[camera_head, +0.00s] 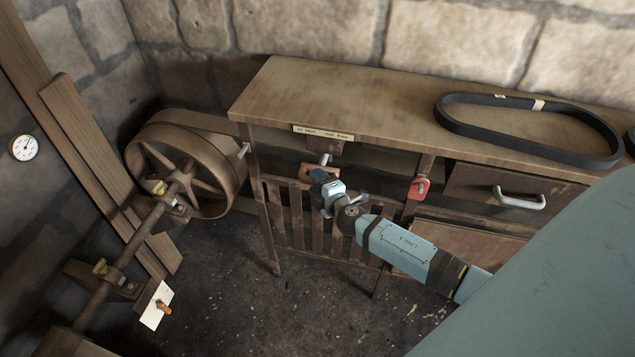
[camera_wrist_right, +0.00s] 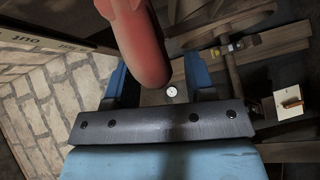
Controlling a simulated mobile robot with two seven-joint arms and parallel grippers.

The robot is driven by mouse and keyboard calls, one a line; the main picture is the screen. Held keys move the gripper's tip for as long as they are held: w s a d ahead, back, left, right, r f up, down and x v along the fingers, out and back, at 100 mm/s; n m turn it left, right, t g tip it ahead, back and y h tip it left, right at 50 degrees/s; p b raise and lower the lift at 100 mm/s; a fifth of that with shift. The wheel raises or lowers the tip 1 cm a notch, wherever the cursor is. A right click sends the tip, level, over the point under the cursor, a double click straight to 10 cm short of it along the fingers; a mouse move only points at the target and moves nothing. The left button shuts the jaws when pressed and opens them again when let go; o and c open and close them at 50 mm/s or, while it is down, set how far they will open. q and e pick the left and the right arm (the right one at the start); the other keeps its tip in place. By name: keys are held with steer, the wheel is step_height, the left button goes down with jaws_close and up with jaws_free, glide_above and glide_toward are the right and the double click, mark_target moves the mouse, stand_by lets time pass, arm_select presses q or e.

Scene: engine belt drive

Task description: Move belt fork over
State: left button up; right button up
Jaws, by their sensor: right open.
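The belt fork's handle, a rounded red-brown grip (camera_head: 309,170), shows below the labelled front edge of the bench in the head view. In the right wrist view this red handle (camera_wrist_right: 142,45) hangs between the two blue fingers. My right gripper (camera_head: 322,182) is at the handle in the head view, and its fingers (camera_wrist_right: 157,78) stand apart, with a visible gap on the handle's right side. The fork's prongs are not clear. A flat belt (camera_head: 375,160) runs under the bench top from the large spoked pulley (camera_head: 225,172). My left gripper is out of view.
The wooden bench (camera_head: 330,90) carries a loose black belt (camera_head: 530,150). A label strip (camera_head: 323,133) is on its front edge. A red part (camera_head: 418,188) hangs right of the gripper. A slatted guard (camera_head: 300,225) stands below. A shaft (camera_head: 120,255) is at left.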

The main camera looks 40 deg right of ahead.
steer(key=shift+c, duration=0.3)
jaws_close()
steer(key=s+a+b, duration=0.1)
steer(key=s+a, duration=0.5)
steer(key=a, duration=0.1)
steer(key=shift+s+a+f, duration=0.15)
steer(key=shift+s+a, duration=0.1)
steer(key=shift+a, duration=0.1)
steer(key=shift+c, duration=1.5)
jaws_free()
steer(key=o, duration=0.4)
steer(key=shift+c, duration=0.2)
steer(key=shift+s, duration=0.15)
